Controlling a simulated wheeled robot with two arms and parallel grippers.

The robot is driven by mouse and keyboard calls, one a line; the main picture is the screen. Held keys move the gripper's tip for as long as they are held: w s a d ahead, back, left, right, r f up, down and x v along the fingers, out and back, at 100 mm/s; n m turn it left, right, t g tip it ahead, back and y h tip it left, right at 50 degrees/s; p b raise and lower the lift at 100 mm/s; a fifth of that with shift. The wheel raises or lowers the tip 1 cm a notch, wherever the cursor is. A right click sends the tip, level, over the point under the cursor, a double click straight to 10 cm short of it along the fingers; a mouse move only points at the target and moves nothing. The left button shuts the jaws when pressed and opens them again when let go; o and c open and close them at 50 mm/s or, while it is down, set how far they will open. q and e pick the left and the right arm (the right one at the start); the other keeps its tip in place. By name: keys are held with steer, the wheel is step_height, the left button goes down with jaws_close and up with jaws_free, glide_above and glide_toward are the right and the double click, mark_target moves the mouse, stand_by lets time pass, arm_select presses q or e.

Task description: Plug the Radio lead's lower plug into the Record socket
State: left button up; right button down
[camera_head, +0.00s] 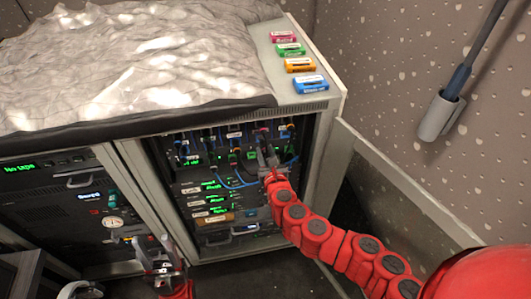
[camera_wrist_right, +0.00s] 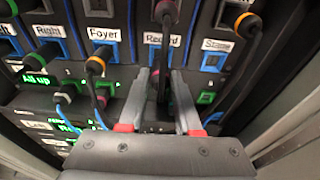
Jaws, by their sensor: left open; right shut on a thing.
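The Record socket (camera_wrist_right: 153,57) has a blue frame under its "Record" label (camera_wrist_right: 160,39). It is partly hidden by my right gripper (camera_wrist_right: 160,80) and a dark cable. The right gripper's fingers are closed on a dark plug (camera_wrist_right: 162,92) directly in front of this socket. I cannot tell whether the plug's tip is in the socket. Another plug with a reddish collar (camera_wrist_right: 165,12) sits above, its dark cable hanging between the fingers. In the head view my right gripper (camera_head: 267,163) is at the rack's right side. My left gripper (camera_head: 163,268) is open and empty, low in front of the rack.
The Foyer socket holds an orange-collared plug (camera_wrist_right: 95,65). The Stage socket (camera_wrist_right: 213,62) looks empty. Blue leads (camera_head: 232,183) hang across the rack (camera_head: 215,247). An open door (camera_head: 400,185) stands to its right. Several coloured cassettes (camera_head: 300,64) lie on top.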

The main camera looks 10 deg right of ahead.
steer(key=shift+w, duration=1)
steer(key=shift+r, duration=0.2)
stand_by(0.4)
steer(key=c, duration=1)
jaws_free()
steer(key=o, duration=0.5)
steer(key=shift+w+f, duration=0.15)
steer(key=shift+w, duration=0.1)
steer(key=shift+s, duration=0.15)
